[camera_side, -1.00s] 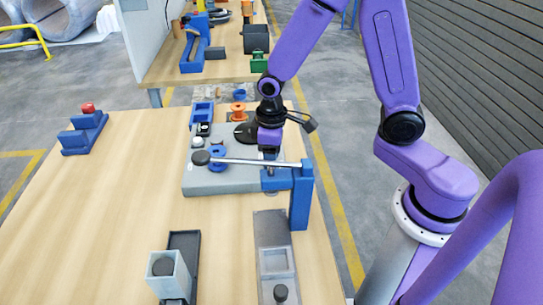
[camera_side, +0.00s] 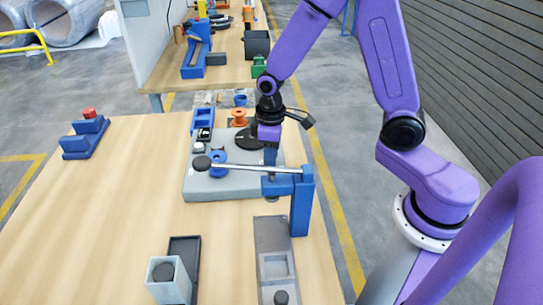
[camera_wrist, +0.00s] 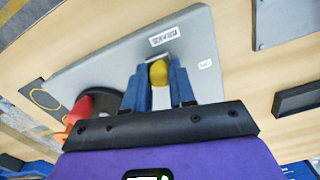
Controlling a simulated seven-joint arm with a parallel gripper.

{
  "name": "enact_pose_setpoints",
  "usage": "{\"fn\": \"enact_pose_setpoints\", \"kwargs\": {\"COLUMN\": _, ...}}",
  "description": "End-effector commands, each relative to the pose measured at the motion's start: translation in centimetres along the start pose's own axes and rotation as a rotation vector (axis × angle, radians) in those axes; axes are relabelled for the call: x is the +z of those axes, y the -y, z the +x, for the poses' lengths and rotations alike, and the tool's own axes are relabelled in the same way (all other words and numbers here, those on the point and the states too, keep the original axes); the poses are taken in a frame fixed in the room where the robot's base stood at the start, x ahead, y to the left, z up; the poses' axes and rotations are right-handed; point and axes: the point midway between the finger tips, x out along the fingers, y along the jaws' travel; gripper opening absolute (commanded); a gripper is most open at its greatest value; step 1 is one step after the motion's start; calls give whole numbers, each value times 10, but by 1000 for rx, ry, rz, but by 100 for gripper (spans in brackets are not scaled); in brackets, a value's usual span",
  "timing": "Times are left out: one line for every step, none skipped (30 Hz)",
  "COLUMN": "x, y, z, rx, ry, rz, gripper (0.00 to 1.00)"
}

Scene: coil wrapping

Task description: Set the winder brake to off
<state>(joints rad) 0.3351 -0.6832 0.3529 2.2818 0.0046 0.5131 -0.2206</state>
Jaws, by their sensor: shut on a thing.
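The winder is a grey base plate (camera_side: 205,187) on the wooden table in the side view. In the wrist view its grey plate (camera_wrist: 100,62) fills the middle and carries a yellow knob (camera_wrist: 158,72). I take this knob to be the brake's handle; the label print is too small to read. My gripper (camera_side: 270,160) is low over the plate's right part in the side view. In the wrist view my gripper (camera_wrist: 160,82) has its blue fingers on both sides of the knob, shut on it. The side view hides the knob behind the rod and post.
A blue post (camera_side: 301,205) with a metal rod (camera_side: 250,167) stands close in front of my gripper. An orange spool (camera_side: 239,119) and black disc lie behind. The table's left middle is clear.

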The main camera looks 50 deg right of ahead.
Motion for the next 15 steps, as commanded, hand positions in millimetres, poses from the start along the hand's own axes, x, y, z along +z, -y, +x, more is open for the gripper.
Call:
{"fn": "enact_pose_setpoints", "kwargs": {"x": -2, "y": -5, "z": -1, "rx": 6, "ry": -10, "rz": 6, "gripper": 0}}
{"fn": "enact_pose_setpoints", "kwargs": {"x": -2, "y": -6, "z": -1, "rx": 6, "ry": -11, "rz": 7, "gripper": 0}}
{"fn": "enact_pose_setpoints", "kwargs": {"x": -2, "y": -6, "z": -1, "rx": 7, "ry": -12, "rz": 7, "gripper": 35}}
{"fn": "enact_pose_setpoints", "kwargs": {"x": -2, "y": -6, "z": -1, "rx": 7, "ry": -12, "rz": 7, "gripper": 44}}
{"fn": "enact_pose_setpoints", "kwargs": {"x": -2, "y": -6, "z": -1, "rx": 7, "ry": -12, "rz": 8, "gripper": 50}}
{"fn": "enact_pose_setpoints", "kwargs": {"x": -2, "y": -6, "z": -1, "rx": 6, "ry": -11, "rz": 7, "gripper": 50}}
{"fn": "enact_pose_setpoints", "kwargs": {"x": -2, "y": -5, "z": -1, "rx": 6, "ry": -10, "rz": 7, "gripper": 50}}
{"fn": "enact_pose_setpoints", "kwargs": {"x": -2, "y": -5, "z": -1, "rx": 6, "ry": -10, "rz": 6, "gripper": 50}}
{"fn": "enact_pose_setpoints", "kwargs": {"x": -1, "y": -5, "z": -1, "rx": 5, "ry": -9, "rz": 6, "gripper": 50}}
{"fn": "enact_pose_setpoints", "kwargs": {"x": -1, "y": -4, "z": -1, "rx": 5, "ry": -9, "rz": 6, "gripper": 50}}
{"fn": "enact_pose_setpoints", "kwargs": {"x": -1, "y": -4, "z": -1, "rx": 5, "ry": -8, "rz": 5, "gripper": 50}}
{"fn": "enact_pose_setpoints", "kwargs": {"x": -1, "y": -4, "z": -1, "rx": 5, "ry": -8, "rz": 5, "gripper": 50}}
{"fn": "enact_pose_setpoints", "kwargs": {"x": -1, "y": -4, "z": -1, "rx": 5, "ry": -8, "rz": 5, "gripper": 50}}
{"fn": "enact_pose_setpoints", "kwargs": {"x": -1, "y": -4, "z": -1, "rx": 5, "ry": -8, "rz": 5, "gripper": 50}}
{"fn": "enact_pose_setpoints", "kwargs": {"x": -1, "y": -4, "z": -2, "rx": 4, "ry": -8, "rz": 5, "gripper": 50}}
